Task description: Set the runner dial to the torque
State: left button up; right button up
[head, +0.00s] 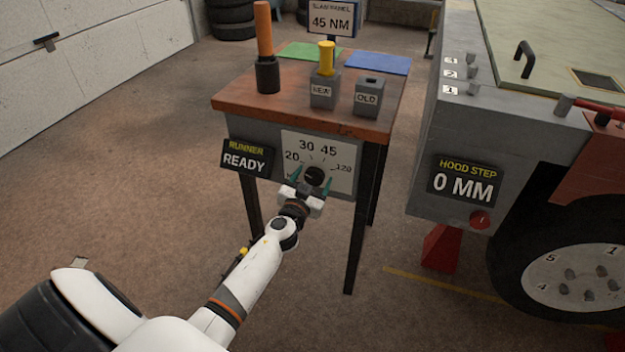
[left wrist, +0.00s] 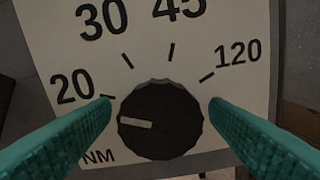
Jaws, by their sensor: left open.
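The runner dial is a black ridged knob (head: 315,176) on a white plate (head: 338,168) on the bench front, marked 20, 30, 45 and 120. In the left wrist view the knob (left wrist: 160,120) has a white pointer line aimed left, closest to the 20 tick and slightly below it. My left gripper (head: 312,179) is open, with its green fingers on either side of the knob; whether they touch it is unclear. A sign (head: 331,20) above the bench reads 45 NM. The runner display (head: 246,159) reads READY. My right gripper is not in view.
The wooden bench top (head: 300,115) holds an orange-handled tool (head: 265,55) and grey blocks labelled NEW (head: 323,92) and OLD (head: 368,98). A vehicle body with a wheel (head: 578,283) stands at the right, beside a 0 MM display (head: 464,182). The floor left of the bench is clear.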

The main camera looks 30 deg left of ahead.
pick_arm(q)
jog(key=c, duration=1)
